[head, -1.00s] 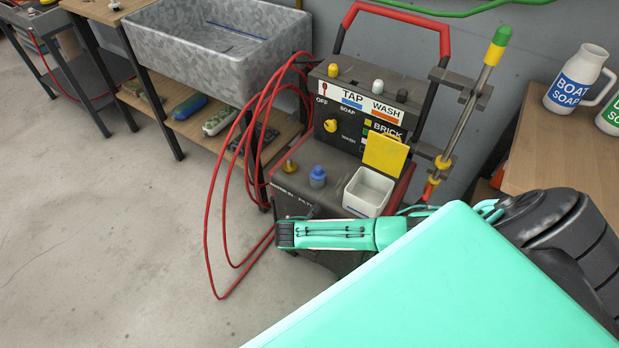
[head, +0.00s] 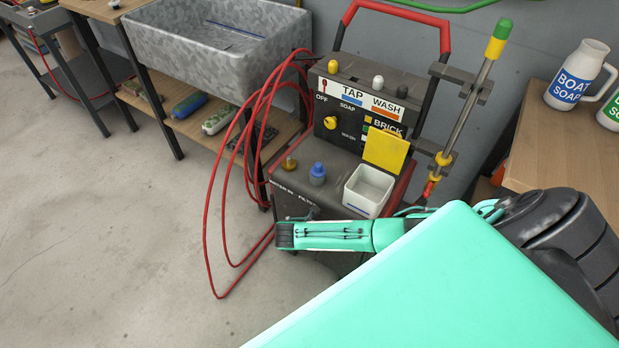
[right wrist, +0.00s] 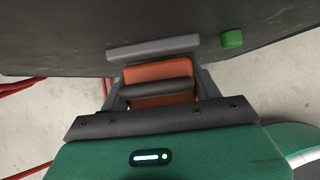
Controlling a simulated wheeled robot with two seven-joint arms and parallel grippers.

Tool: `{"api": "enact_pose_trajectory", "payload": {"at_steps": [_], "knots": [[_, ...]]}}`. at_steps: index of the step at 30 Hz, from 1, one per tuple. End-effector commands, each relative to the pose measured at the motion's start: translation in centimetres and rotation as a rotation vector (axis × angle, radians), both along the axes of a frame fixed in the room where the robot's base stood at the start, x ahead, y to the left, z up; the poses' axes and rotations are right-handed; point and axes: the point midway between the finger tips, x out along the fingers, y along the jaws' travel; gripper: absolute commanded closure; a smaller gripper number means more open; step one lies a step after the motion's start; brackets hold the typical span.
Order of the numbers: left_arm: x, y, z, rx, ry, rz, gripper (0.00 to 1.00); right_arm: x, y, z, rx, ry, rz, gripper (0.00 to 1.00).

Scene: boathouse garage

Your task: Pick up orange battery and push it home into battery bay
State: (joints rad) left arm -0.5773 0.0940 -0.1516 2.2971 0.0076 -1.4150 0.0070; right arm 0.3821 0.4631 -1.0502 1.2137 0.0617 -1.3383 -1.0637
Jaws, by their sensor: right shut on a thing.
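The orange battery (right wrist: 158,73) shows in the right wrist view with a dark bar across it. My right gripper (right wrist: 156,91) is shut on it, one grey finger at each side. The battery is against the dark face of the wash machine, just below a grey lip (right wrist: 152,48) that appears to edge the battery bay. The bay's inside is hidden, and I cannot tell how deep the battery sits. In the head view my right arm reaches across the front of the wash machine (head: 345,140), and battery and bay are hidden there. My left gripper is not in view.
A red hose (head: 208,220) loops down the machine's left side to the floor. A white bin (head: 368,190) and a blue cap (head: 317,174) are on its top. A green knob (right wrist: 232,39) is right of the bay. Open floor (head: 110,250) lies to the left.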

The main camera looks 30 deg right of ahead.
Motion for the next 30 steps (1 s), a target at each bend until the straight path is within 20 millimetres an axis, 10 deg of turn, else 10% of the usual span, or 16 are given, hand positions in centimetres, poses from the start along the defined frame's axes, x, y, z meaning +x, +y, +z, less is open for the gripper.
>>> {"api": "enact_pose_trajectory", "payload": {"at_steps": [1,2,6,20,30], "knots": [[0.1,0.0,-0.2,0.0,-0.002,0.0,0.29,-0.4,0.1,-0.6,0.007,0.004,0.001,0.83],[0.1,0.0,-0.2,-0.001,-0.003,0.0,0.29,-0.4,0.1,-0.7,0.007,0.004,0.0,0.34],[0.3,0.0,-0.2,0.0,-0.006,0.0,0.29,-0.6,0.1,-0.8,0.006,0.009,0.0,0.11],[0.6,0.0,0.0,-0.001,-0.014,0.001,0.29,-0.9,0.1,-0.7,0.002,0.015,-0.002,0.11],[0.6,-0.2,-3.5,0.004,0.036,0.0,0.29,-1.6,3.3,5.0,0.006,0.002,0.004,0.11]]}}
